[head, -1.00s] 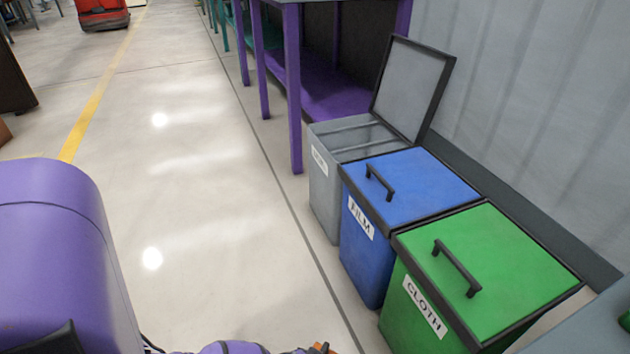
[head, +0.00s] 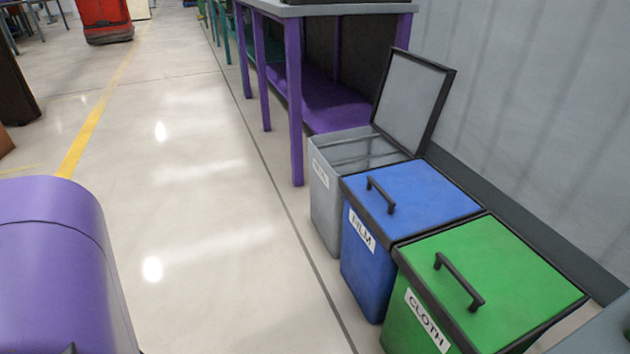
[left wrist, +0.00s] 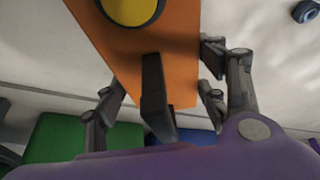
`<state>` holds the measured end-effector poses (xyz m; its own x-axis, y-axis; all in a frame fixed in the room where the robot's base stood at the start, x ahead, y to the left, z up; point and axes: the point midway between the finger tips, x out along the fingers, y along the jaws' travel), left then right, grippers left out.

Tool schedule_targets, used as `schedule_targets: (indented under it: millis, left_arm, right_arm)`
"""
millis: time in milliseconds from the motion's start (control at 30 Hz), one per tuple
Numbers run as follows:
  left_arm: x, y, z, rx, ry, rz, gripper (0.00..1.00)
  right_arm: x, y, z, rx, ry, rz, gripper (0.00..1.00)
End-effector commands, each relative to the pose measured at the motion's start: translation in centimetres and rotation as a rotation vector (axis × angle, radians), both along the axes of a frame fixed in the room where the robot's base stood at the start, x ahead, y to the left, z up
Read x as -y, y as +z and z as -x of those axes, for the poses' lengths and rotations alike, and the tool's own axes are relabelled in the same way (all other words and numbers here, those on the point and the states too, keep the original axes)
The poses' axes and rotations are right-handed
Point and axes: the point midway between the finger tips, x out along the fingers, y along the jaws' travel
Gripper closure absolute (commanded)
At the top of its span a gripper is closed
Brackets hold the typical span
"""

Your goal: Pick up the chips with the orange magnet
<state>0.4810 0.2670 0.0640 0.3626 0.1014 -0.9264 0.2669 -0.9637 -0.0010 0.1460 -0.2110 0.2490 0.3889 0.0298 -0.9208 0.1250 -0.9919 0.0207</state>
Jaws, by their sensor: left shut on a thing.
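The orange magnet (left wrist: 180,60) fills the upper middle of the left wrist view. It is a flat orange body with a round yellow disc (left wrist: 130,8) and a dark handle-like bar (left wrist: 154,95). My left gripper (left wrist: 160,92) is shut on it, with dark fingers on both sides. The left gripper does not show in the head view. My right gripper is in neither view. No chips can be made out in either view.
A grey bin (head: 325,205) stands with its lid (head: 412,95) raised. A closed blue FILM bin (head: 365,260) and closed green CLOTH bin (head: 490,280) stand beside it along the wall. A purple-legged table (head: 296,110) is beyond. The floor (head: 200,230) left of the bins is clear.

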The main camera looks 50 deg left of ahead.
Motion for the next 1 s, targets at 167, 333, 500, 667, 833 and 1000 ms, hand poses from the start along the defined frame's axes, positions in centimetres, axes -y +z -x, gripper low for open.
schedule_targets:
  millis: [167, 333, 500, 667, 833, 1000]
  left_arm:
    - [0.04, -0.08, -0.22, 0.004, -0.001, 0.001, 0.97]
    - [0.05, -0.25, -0.22, 0.004, -0.001, 0.001, 0.97]
    - [0.05, -0.43, -0.22, 0.004, -0.001, 0.001, 0.97]
    - [0.06, -0.59, -0.22, 0.004, -0.001, 0.001, 0.97]
    - [0.06, -0.75, -0.22, 0.004, -0.001, 0.001, 0.97]
    - [0.05, -0.72, -0.23, 0.004, -0.001, 0.001, 0.97]
  right_arm:
    - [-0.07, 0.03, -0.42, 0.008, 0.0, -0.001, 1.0]
    - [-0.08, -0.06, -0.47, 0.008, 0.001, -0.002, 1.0]
    - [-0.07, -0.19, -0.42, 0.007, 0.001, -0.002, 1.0]
    - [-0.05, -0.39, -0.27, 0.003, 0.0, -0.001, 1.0]
    - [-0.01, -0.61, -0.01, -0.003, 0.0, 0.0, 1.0]
    - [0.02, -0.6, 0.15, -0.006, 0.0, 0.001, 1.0]
